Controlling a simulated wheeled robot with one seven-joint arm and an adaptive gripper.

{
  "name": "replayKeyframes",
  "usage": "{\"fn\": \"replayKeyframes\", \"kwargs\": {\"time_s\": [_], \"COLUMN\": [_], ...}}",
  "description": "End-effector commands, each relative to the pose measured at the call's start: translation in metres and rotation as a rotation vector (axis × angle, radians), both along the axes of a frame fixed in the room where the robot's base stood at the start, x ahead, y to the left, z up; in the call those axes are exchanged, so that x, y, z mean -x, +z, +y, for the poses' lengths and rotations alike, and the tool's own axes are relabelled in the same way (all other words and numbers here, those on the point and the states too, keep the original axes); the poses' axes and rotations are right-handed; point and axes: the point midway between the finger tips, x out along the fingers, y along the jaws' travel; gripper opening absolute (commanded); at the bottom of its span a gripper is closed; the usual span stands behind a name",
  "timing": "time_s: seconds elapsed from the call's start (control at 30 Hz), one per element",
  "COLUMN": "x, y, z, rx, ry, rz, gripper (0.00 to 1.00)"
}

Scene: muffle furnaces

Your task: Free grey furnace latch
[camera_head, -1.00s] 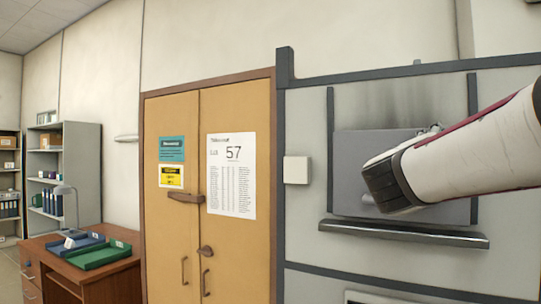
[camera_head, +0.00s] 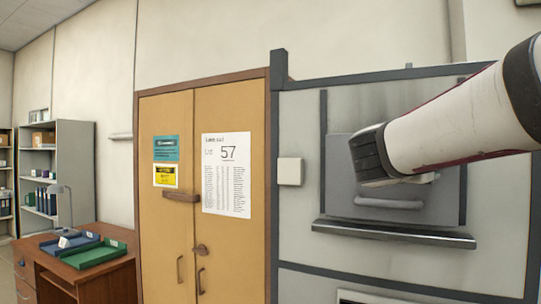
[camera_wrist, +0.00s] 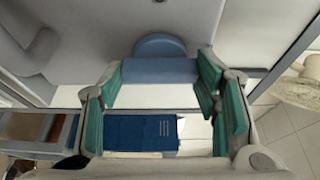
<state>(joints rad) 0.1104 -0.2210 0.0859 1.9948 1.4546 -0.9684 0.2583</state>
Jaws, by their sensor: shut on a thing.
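The grey furnace (camera_head: 300,225) stands at the right in the head view. Its door (camera_head: 440,205) has a pale horizontal handle (camera_head: 388,203) low on its face and a ledge (camera_head: 390,233) below it. My forearm and wrist cover the upper part of the door, and the latch cannot be made out there. In the wrist view my gripper (camera_wrist: 158,76) has its teal pads on both sides of a blue-grey latch piece (camera_wrist: 160,45) with a rounded end, and is shut on it. The latch's mount is hard to tell.
A tan double-door cabinet (camera_head: 165,225) with posted sheets stands left of the furnace. A brown desk (camera_head: 115,270) with trays and a lamp is at the far left, before grey shelves (camera_head: 75,150). A white box (camera_head: 290,171) is fixed beside the door.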

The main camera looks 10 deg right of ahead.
Motion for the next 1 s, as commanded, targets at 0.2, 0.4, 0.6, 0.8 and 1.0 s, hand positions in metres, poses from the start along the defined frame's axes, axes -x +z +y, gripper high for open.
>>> {"fn": "replayKeyframes", "kwargs": {"time_s": [0.2,0.4,0.6,0.8,1.0], "x": [0.0,0.0,0.0,0.008,0.029], "y": [-0.001,-0.001,0.0,0.001,0.001], "z": [-0.001,-0.001,0.0,0.012,0.044], "rx": [-0.003,-0.001,-0.001,0.0,0.0], "ry": [-0.003,-0.002,-0.001,0.001,0.002], "rz": [-0.001,0.0,0.001,-0.002,-0.002], "gripper": [0.29,0.77,0.77,0.77,0.77]}}
